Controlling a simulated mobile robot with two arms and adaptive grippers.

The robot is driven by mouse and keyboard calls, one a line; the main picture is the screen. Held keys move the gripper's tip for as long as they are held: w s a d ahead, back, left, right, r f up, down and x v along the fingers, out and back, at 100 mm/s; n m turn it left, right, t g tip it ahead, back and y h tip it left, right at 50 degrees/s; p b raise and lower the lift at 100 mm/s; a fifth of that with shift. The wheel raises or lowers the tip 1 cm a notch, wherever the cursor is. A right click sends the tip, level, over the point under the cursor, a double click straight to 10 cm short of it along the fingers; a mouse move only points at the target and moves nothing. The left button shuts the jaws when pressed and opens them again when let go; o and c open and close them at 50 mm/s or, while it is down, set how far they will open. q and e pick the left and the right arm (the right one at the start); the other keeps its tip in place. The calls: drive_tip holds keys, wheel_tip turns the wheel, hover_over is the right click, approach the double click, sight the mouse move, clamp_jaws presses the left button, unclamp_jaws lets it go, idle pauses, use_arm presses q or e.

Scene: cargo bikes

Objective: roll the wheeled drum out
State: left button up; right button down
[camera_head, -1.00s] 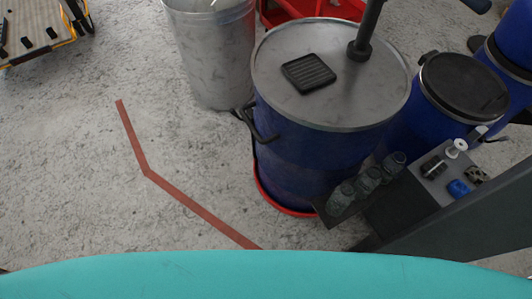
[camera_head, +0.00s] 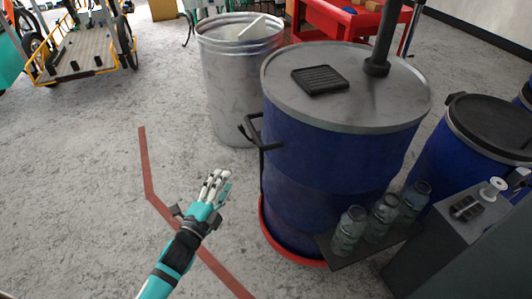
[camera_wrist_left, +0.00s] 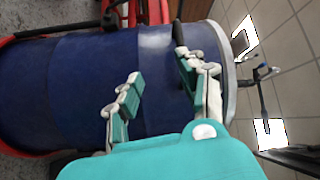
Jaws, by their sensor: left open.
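The wheeled drum (camera_head: 335,145) is a large blue barrel with a grey metal lid, standing upright in a red round base (camera_head: 290,252). A dark side handle (camera_head: 258,137) sticks out on its left side. A black ribbed pad and a dark upright post are on its lid. My left gripper (camera_head: 216,183) is open and empty, left of the drum and a little below the handle in the picture, apart from both. In the left wrist view the drum (camera_wrist_left: 90,80) lies sideways beyond my spread fingers (camera_wrist_left: 160,92). My right gripper is out of view. The base's wheels cannot be made out.
A grey metal bin (camera_head: 236,75) stands behind the drum's left side. Several glass jars (camera_head: 383,213) stand on a dark shelf at its front right. Another blue barrel (camera_head: 470,150) is at the right. A cargo bike (camera_head: 90,50) is far left. The floor with a red line (camera_head: 147,170) is open.

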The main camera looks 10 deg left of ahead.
use_arm(q)
wheel_tip(320, 180, up, 3)
drive_tip(key=d+m, duration=0.1)
drive_tip(key=b, duration=0.1)
approach(254, 130)
drive_tip(key=w+f, duration=0.1)
drive_tip(key=shift+t+h, duration=0.4)
drive_tip(key=x, duration=0.3)
drive_tip(key=b+x, duration=0.1)
drive_tip(key=x, duration=0.5)
drive_tip(key=shift+w+a+f, duration=0.1)
drive_tip(key=shift+f, duration=0.2)
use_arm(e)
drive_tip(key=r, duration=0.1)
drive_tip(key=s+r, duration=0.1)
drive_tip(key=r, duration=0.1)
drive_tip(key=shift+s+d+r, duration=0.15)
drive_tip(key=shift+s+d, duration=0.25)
use_arm(q)
clamp_jaws()
drive_tip(key=shift+f, duration=0.1)
